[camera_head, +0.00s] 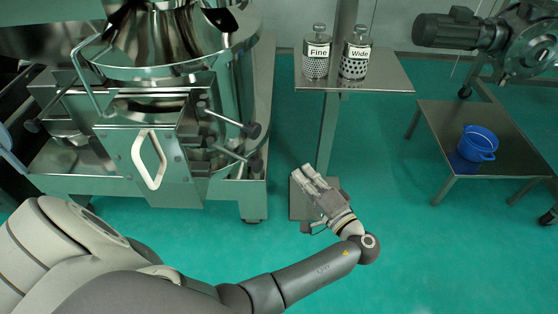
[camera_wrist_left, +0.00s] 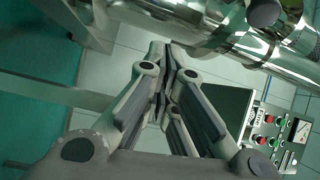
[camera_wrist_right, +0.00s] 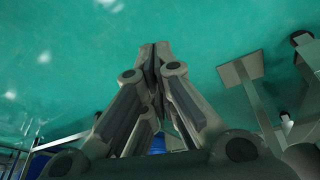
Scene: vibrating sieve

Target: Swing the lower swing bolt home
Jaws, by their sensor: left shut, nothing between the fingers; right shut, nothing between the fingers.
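The steel vibrating sieve (camera_head: 182,95) stands at the left in the head view. On its right side two swing bolts with dark knobs stick out to the right. The upper swing bolt (camera_head: 234,122) sits above the lower swing bolt (camera_head: 236,155). Both point outward and slightly down, apart from my gripper. My left gripper (camera_head: 304,176) is shut and empty, right of the lower bolt, with its fingers pointing up and left in the picture. Its closed fingers also show in the left wrist view (camera_wrist_left: 166,52). My right gripper (camera_wrist_right: 156,52) is shut and empty over the green floor.
A steel shelf (camera_head: 385,84) holds the Fine jar (camera_head: 317,60) and Wide jar (camera_head: 356,62). A low table (camera_head: 448,118) carries a blue pot (camera_head: 478,143). The floor at the lower right is clear.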

